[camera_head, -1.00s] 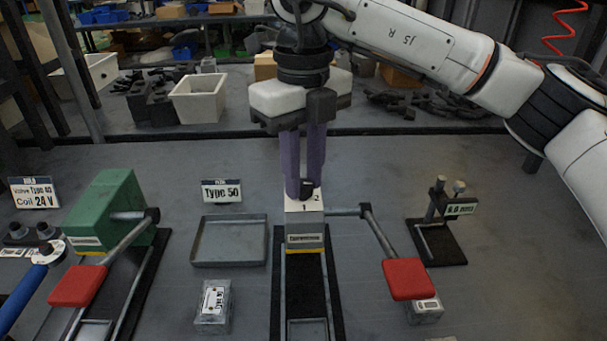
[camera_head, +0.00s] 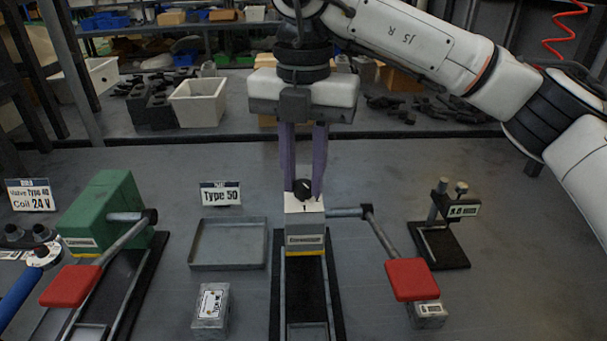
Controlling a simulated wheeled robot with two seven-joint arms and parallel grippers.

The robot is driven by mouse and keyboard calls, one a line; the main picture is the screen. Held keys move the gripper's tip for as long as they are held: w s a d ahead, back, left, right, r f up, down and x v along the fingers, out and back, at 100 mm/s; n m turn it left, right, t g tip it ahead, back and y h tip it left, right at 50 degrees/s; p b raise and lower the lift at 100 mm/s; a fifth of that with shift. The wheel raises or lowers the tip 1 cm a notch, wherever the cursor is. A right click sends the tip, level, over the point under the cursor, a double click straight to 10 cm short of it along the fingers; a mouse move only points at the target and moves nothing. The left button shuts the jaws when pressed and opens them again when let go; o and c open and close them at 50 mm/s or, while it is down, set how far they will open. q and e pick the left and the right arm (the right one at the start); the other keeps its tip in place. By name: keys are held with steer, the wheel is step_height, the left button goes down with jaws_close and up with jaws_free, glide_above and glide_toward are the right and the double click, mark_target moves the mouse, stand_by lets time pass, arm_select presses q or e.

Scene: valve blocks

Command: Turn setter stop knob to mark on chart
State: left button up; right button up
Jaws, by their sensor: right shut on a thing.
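A small black knob (camera_head: 303,188) sits on the white top of a grey block with a yellow stripe (camera_head: 304,236) in the middle of the bench. A "1" shows on the white top in front of the knob. My right gripper (camera_head: 303,187) points straight down from above, its two purple fingers on either side of the knob and shut on it. The fingers hide part of the knob and the dial marks. A sign reading "Type 50" (camera_head: 220,193) and a sign reading "Valve Type 40, Coil 24 V" (camera_head: 30,195) stand to the left. My left gripper is out of view.
A lever with a red pad (camera_head: 411,280) sticks out right of the block. A green block (camera_head: 108,212) with another red-padded lever (camera_head: 71,286) stands left. An empty grey tray (camera_head: 228,262), small boxes (camera_head: 211,307) and a gauge stand (camera_head: 440,243) lie around. Bare bench shows behind the block.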

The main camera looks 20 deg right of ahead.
mark_target(304, 183)
steer(key=m, duration=0.5)
steer(key=shift+r+b, duration=0.15)
steer(key=shift+b, duration=0.2)
steer(key=shift+m, duration=0.3)
steer(key=o, duration=1.1)
steer(key=shift+c, duration=0.2)
step_height(304, 183, up, 10)
steer(key=p, duration=0.1)
steer(key=shift+p, duration=0.4)
steer(key=shift+r, duration=0.1)
